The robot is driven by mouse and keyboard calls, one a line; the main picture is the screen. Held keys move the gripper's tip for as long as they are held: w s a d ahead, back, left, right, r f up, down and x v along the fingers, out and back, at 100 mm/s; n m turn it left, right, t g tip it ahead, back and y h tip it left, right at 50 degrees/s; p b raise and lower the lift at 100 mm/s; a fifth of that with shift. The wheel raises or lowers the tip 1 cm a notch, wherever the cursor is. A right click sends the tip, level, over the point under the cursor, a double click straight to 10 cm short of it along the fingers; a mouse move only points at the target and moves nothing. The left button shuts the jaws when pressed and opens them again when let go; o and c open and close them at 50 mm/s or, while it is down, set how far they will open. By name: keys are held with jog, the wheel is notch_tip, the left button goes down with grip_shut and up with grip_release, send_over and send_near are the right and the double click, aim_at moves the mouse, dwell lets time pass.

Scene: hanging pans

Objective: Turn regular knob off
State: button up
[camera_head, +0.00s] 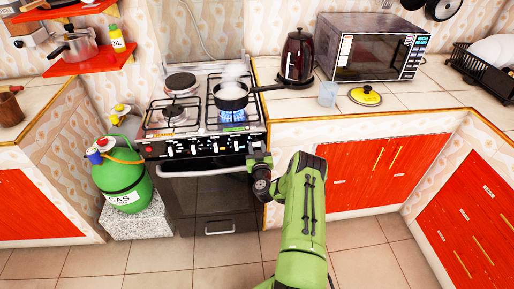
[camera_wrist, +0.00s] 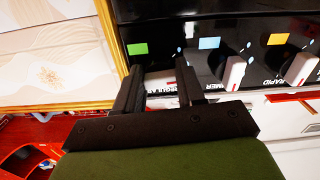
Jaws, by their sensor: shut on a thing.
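The regular knob (camera_wrist: 160,77) is a pale knob on the black stove panel, beside lettering that reads "REGULAR". In the wrist view my gripper (camera_wrist: 159,84) has one finger on each side of it, shut on it. The gripper partly hides the knob, so its turn angle is hard to tell. In the head view my gripper (camera_head: 257,152) is at the right end of the stove's (camera_head: 205,185) knob row and covers this knob. A blue flame (camera_head: 232,116) burns under a steaming black pan (camera_head: 231,96) at the front right burner.
Other white knobs, the simmer knob (camera_wrist: 234,73) and the rapid knob (camera_wrist: 300,68), sit beside my gripper. The pan's handle points right toward a kettle (camera_head: 297,57). A green gas bottle (camera_head: 122,178) stands left of the stove. The floor in front is clear.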

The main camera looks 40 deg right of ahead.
jog(key=shift+w+r, duration=0.1)
dwell(0.3)
jog(key=m+b, duration=0.2)
jog(key=m, duration=0.2)
jog(key=shift+m, duration=0.4)
jog(key=m+b, duration=0.1)
jog(key=m, duration=0.1)
jog(key=m+b, duration=0.1)
jog(key=m, duration=0.1)
jog(key=shift+w+a+r+m, duration=0.1)
jog(key=shift+r+m, duration=0.05)
jog(key=shift+m, duration=0.15)
jog(key=m, duration=0.4)
jog(key=shift+r+b, duration=0.15)
jog(key=shift+b, duration=0.2)
jog(key=m, duration=0.5)
jog(key=shift+r, duration=0.15)
jog(key=shift+m, duration=0.5)
jog(key=o, duration=0.9)
jog(key=shift+r, duration=0.1)
jog(key=shift+o, duration=0.8)
jog(key=shift+f, duration=0.25)
